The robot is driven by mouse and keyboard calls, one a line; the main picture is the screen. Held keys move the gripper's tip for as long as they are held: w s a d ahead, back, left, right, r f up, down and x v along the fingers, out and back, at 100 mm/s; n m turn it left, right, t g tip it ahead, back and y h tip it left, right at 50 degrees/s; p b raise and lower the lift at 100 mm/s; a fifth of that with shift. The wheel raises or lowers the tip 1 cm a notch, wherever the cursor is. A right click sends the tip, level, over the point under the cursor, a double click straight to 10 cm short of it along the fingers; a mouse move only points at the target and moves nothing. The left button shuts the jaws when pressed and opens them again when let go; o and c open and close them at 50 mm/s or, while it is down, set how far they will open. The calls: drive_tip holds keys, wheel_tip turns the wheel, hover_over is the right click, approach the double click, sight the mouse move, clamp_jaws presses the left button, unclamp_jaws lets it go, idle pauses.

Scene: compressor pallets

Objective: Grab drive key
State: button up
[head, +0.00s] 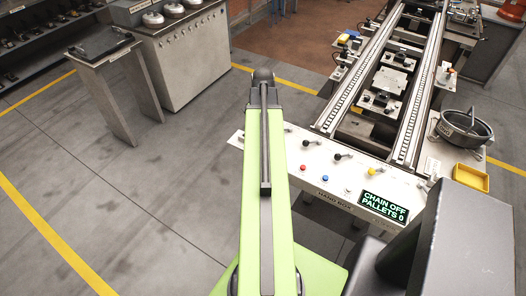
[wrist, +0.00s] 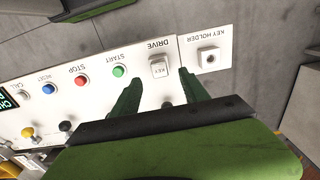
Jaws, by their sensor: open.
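The drive key (wrist: 159,68) is a pale block marked KEY under the upside-down DRIVE label on the white control panel (wrist: 105,90) in the wrist view. My gripper (wrist: 160,77) is open, with one green finger on each side of the key in the picture. Nothing is held. I cannot tell how far the fingertips are from the panel or whether they touch the key. A square key holder (wrist: 209,58) with a dark hole sits to the right of the key. In the head view my arm hides the gripper and key.
Green START (wrist: 118,71), red STOP (wrist: 81,81) and blue RESET (wrist: 48,89) buttons lie left of the key. Knobbed levers (head: 337,156) stand on the panel. A display (head: 384,208) reads CHAIN OFF, PALLETS 0. A conveyor (head: 390,75) runs behind. Floor at left is open.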

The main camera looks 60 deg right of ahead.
wheel_tip(320, 180, down, 5)
drive_tip(key=b, duration=0.5)
drive_tip(key=shift+f, duration=0.15)
drive_tip(key=shift+r, duration=0.2)
clamp_jaws()
